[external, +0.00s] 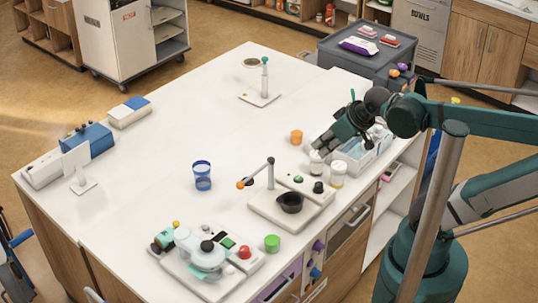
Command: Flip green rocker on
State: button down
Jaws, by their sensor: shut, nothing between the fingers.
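A green rocker (227,242) is the small dark green square on the light control box of an appliance (207,255) at the lower middle of the white table. It sits beside a red knob (244,252). Its tilt is too small to tell. My gripper (320,147) is above the table's right side, over the area near a blue-and-white box, well up and to the right of the rocker and apart from it. Its fingers are shut and empty.
A second device (285,212) with a black bowl (290,202) and a jointed post stands between my gripper and the rocker. A green cup (272,243) stands just right of the rocker's box. A blue cup (202,176) stands farther back. The table's middle is clear.

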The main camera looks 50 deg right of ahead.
jog(key=shift+a, duration=0.1)
jog(key=m+g+b, duration=0.2)
jog(key=m+g, duration=0.3)
jog(key=m, duration=1.3)
send_over(228, 242)
jog(key=d, duration=0.1)
notch_tip(228, 242, down, 7)
jog(key=shift+s, duration=0.45)
jog(key=shift+f, duration=0.1)
jog(key=shift+f, duration=0.15)
jog(key=shift+w+f+b, duration=0.4)
jog(key=shift+w+f, duration=0.05)
jog(key=shift+f, duration=1.8)
jog(key=shift+w+f+b, duration=0.35)
jog(key=shift+w+f, duration=0.1)
jog(key=shift+f, duration=1.8)
jog(key=shift+w+f+b, duration=0.4)
jog(key=shift+w+f, duration=0.05)
jog(key=shift+f, duration=1.8)
jog(key=shift+f, duration=0.1)
